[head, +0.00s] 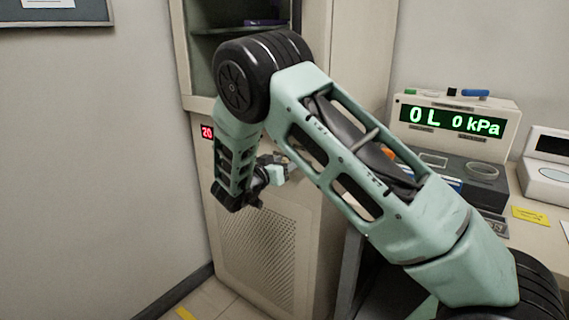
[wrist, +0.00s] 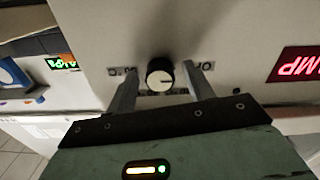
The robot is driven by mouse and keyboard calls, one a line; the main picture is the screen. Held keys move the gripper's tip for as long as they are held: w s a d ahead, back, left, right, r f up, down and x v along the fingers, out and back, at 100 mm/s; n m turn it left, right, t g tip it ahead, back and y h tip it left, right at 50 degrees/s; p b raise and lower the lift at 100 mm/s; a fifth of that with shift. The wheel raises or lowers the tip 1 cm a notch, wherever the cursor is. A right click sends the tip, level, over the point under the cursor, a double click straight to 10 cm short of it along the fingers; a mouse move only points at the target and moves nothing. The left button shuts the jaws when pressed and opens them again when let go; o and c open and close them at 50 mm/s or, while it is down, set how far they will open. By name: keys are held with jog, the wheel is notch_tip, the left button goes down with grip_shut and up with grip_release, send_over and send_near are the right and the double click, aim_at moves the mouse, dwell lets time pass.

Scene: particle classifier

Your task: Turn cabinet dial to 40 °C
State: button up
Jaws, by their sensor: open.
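The dial (wrist: 160,75) is a round black knob with a pale face and a dark pointer mark, on the cabinet's light front panel. Printed labels sit on both sides of it, partly covered by my fingers. My gripper (wrist: 159,82) is open, with one finger on each side of the dial; I cannot tell whether either touches it. In the head view my gripper (head: 277,168) is in front of the cabinet (head: 262,235), and my arm hides the dial. A small red display (head: 207,132) on the cabinet reads 20.
A bench at right in the head view holds a device with a green display (head: 451,122) reading "0 L 0 kPa". Open shelves are above; a wall (head: 95,150) is at left.

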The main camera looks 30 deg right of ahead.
jog(key=shift+d, duration=0.1)
jog(key=c, duration=1)
jog(key=shift+o, duration=0.2)
jog(key=shift+m, duration=0.4)
jog(key=m+b, duration=2.2)
jog(key=b, duration=0.1)
jog(key=shift+f+m, duration=0.15)
jog(key=shift+m, duration=0.25)
jog(key=shift+b, duration=0.45)
